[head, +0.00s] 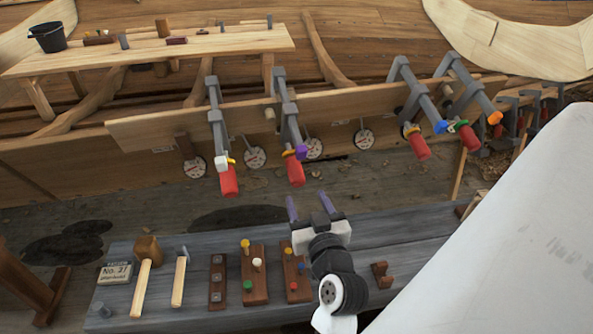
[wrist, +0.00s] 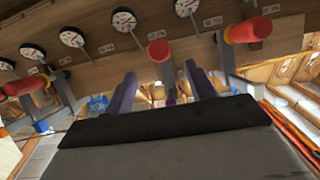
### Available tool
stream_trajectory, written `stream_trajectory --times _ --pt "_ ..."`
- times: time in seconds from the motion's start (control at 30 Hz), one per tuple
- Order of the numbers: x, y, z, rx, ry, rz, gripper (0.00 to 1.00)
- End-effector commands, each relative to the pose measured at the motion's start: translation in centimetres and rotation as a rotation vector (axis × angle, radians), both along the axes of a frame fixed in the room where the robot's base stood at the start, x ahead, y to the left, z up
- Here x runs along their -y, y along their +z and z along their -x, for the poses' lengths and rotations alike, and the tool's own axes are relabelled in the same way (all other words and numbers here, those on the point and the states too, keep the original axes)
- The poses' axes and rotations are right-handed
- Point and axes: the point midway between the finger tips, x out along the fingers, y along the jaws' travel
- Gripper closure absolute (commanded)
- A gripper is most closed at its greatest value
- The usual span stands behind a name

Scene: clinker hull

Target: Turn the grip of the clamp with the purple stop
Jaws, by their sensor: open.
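The clamp with the purple stop (head: 301,152) is second from the left on the plank in the head view. Its red grip (head: 296,173) hangs below the stop, tilted towards me. My gripper (head: 309,205) is open and empty, with its two purple fingers pointing up at the plank. It is below and apart from the red grip.
Other red-gripped clamps have a white stop (head: 221,162), a blue stop (head: 441,127) and an orange stop (head: 494,118). Dials such as this one (head: 255,157) hang between them. Below is a grey bench (head: 205,225) with a mallet (head: 146,250), a hammer and pegged blocks.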

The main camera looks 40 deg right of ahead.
Motion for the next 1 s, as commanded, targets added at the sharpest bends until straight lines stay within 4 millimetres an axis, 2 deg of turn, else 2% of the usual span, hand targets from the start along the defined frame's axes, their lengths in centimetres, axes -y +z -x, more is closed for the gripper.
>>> stream_trajectory --times 0.03,0.2,0.43,0.6,0.87,1.0 --pt "0.4 0.4 -1.2 0.001 0.003 0.000 0.44" --pt "2.0 0.4 -4.4 0.002 0.003 -0.002 0.44" --pt "3.5 0.2 -7.5 0.001 0.001 -0.002 0.44" --pt "4.0 0.1 -8.4 0.001 0.001 -0.002 0.44" --pt "4.0 0.0 -8.5 0.001 0.001 -0.002 0.44" --pt "4.0 0.0 -8.5 0.001 0.001 -0.002 0.60"
